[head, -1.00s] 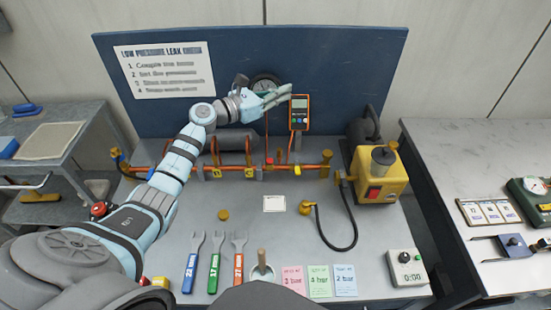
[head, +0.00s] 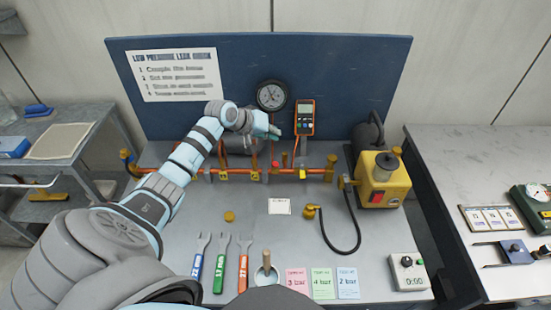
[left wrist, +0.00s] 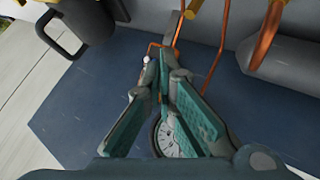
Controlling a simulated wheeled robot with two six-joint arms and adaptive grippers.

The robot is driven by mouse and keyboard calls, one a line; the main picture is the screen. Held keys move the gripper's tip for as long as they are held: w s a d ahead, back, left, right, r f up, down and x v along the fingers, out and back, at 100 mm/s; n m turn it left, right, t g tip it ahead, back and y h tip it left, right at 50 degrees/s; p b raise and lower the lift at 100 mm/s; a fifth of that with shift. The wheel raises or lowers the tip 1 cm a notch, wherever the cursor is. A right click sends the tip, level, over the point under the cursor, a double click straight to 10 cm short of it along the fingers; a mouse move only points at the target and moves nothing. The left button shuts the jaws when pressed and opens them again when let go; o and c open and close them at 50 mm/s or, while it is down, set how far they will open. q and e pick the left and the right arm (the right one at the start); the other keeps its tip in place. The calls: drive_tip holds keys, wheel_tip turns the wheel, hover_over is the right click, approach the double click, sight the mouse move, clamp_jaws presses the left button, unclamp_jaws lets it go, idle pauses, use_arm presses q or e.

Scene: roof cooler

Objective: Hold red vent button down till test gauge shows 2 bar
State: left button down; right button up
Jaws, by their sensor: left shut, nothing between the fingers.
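A small red button (head: 285,157) stands on the copper pipe line (head: 232,171), below and slightly right of my left gripper (head: 274,131). My left gripper is shut and empty, held above the pipe and apart from the button. A round dial gauge (head: 272,95) is on the blue back panel, just above the gripper; its reading is too small to tell. In the left wrist view, the gripper's teal fingers (left wrist: 165,85) partly cover the dial (left wrist: 170,138). An orange handheld meter (head: 305,118) is right of the gripper. My right gripper is out of view.
A yellow pump (head: 381,180) with a black hose (head: 346,235) stands at the right. Blue, green and red wrenches (head: 220,262), coloured cards (head: 321,284) and a timer (head: 408,270) lie at the front. The middle of the bench is mostly clear.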

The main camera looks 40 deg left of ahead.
use_arm(q)
drive_tip(key=shift+s+a+f+n, duration=0.1)
drive_tip(key=shift+s+f+n, duration=0.1)
drive_tip(key=shift+n, duration=0.1)
drive_tip(key=b, duration=0.8)
hover_over(275, 165)
drive_tip(key=a, duration=0.1)
drive_tip(key=f, duration=0.7)
drive_tip(key=shift+w+a+f, duration=0.1)
drive_tip(key=shift+w, duration=0.1)
drive_tip(key=shift+f+b, duration=0.35)
drive_tip(key=shift+f, duration=0.4)
drive_tip(key=shift+f, duration=0.1)
drive_tip(key=shift+f, duration=0.3)
drive_tip(key=shift+f, duration=0.55)
idle(4.1)
